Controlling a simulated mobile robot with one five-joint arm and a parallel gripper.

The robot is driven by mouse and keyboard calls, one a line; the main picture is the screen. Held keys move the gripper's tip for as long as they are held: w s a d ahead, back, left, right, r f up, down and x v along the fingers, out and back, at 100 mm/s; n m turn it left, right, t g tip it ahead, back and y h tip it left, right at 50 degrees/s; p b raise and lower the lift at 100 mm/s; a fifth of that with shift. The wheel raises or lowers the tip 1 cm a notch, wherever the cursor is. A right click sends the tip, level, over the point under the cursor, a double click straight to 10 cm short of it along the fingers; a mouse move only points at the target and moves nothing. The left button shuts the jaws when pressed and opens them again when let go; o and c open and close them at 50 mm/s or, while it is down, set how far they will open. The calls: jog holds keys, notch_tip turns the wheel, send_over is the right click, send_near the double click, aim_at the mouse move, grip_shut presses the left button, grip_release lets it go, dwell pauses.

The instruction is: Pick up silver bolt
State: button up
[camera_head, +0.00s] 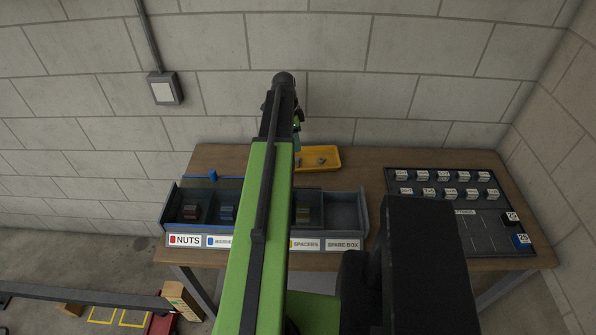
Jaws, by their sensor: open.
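A yellow tray (331,152) lies on the wooden table near the wall. Small grey metallic pieces (321,161) lie in it; one may be the silver bolt, but they are too small to tell. My green and black arm reaches forward over the table. My gripper (297,142) is at its far end, by the left end of the tray, and partly hidden by the arm. It is open, and I see nothing held in it. I cannot tell its height above the tray.
A grey bin (361,207) with labelled compartments stands at the table's front, partly behind my arm. A dark board (400,214) with several small labelled blocks lies at the right. A blue rod-like item (213,176) lies at the left. The block wall stands close behind.

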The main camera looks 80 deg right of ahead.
jog(key=b, duration=0.3)
send_over(299, 162)
jog(key=f, duration=0.5)
jog(key=shift+w, duration=0.4)
notch_tip(299, 162, down, 5)
jog(key=b, duration=0.5)
jog(key=shift+s+f+b, duration=0.15)
jog(key=shift+b, duration=0.15)
jog(key=shift+r, duration=0.2)
jog(key=c, duration=1)
jog(key=shift+c, duration=0.2)
jog(key=shift+r+p, duration=0.1)
jog(key=shift+p, duration=0.2)
